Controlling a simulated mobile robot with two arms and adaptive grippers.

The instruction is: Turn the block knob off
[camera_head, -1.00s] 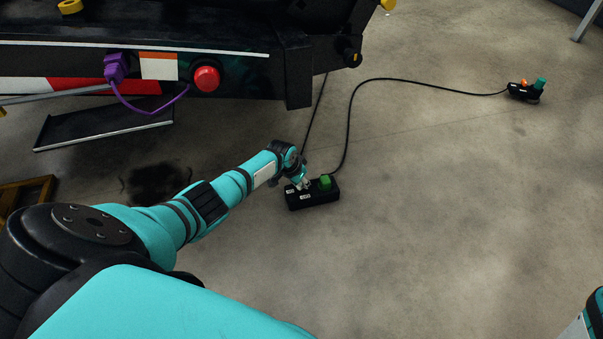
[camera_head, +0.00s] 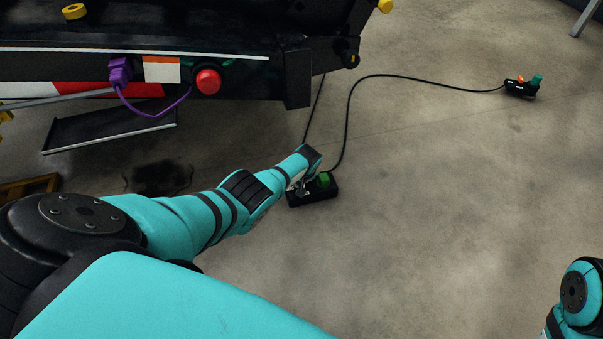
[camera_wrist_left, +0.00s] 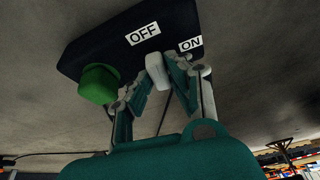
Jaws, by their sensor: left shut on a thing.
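The black switch block (camera_head: 322,194) lies on the floor with a green knob (camera_head: 323,180) on its top. In the left wrist view the block (camera_wrist_left: 97,49) carries OFF and ON labels, the green knob (camera_wrist_left: 99,83) and a pale knob (camera_wrist_left: 157,71). My left gripper (camera_wrist_left: 158,82) is shut on the pale knob, whose top end points between the two labels, nearer OFF. In the head view my left gripper (camera_head: 301,187) is at the block's left part, and the pale knob is hidden there. My right arm shows at the lower right, but its gripper is out of view.
A cable (camera_head: 349,118) runs from the block's area to a second small black box (camera_head: 521,89) at the far right. A trailer frame (camera_head: 150,60) with a red button (camera_head: 208,81) and a purple plug (camera_head: 120,71) overhangs at the upper left. The floor right of the block is clear.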

